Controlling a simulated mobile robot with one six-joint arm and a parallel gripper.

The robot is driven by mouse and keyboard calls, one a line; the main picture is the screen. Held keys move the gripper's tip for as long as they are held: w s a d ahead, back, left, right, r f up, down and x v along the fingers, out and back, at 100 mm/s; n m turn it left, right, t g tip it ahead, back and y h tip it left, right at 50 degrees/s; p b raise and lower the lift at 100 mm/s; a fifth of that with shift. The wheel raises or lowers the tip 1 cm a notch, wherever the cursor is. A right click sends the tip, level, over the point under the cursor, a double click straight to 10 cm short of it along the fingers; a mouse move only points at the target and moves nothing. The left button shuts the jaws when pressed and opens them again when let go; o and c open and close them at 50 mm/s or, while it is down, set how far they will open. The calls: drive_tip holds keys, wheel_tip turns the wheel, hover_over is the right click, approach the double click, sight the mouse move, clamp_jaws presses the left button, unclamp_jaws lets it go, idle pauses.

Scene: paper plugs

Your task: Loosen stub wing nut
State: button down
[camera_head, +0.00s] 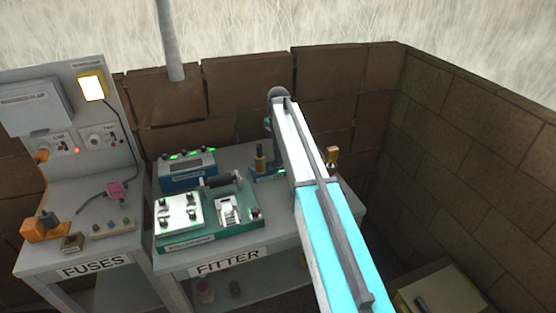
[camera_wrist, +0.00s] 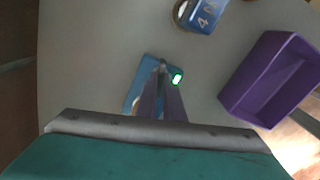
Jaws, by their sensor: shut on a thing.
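My gripper (camera_wrist: 163,72) points down at a small blue fixture (camera_wrist: 142,72) in the wrist view. Its two purple-grey fingers meet on the stub wing nut, which is almost wholly hidden between the tips. A green-white light (camera_wrist: 177,79) glows beside the fingertips on the fixture. In the head view the blue fixture (camera_head: 262,175) sits at the back of the FITTER bench, with a dark and brass post (camera_head: 260,160) on it. My arm hides the gripper and the nut there.
A purple bin (camera_wrist: 272,78) lies right of the fingers, and a blue numbered part (camera_wrist: 200,12) beyond them. On the bench, a green fixture (camera_head: 210,240) and blue box (camera_head: 187,170) stand left. The FUSES bench (camera_head: 95,263) is further left. Brick walls close the back and right.

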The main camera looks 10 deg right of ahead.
drive_tip(key=n+p, duration=0.1)
drive_tip(key=n, duration=0.4)
drive_tip(key=shift+n, duration=0.3)
drive_tip(key=shift+n+p, duration=0.4)
drive_tip(key=shift+n, duration=2.4)
drive_tip(key=c, duration=2)
unclamp_jaws()
drive_tip(key=shift+r, duration=0.1)
drive_tip(key=shift+r+p, duration=1.05)
drive_tip(key=shift+r, duration=0.85)
drive_tip(key=shift+f, duration=0.25)
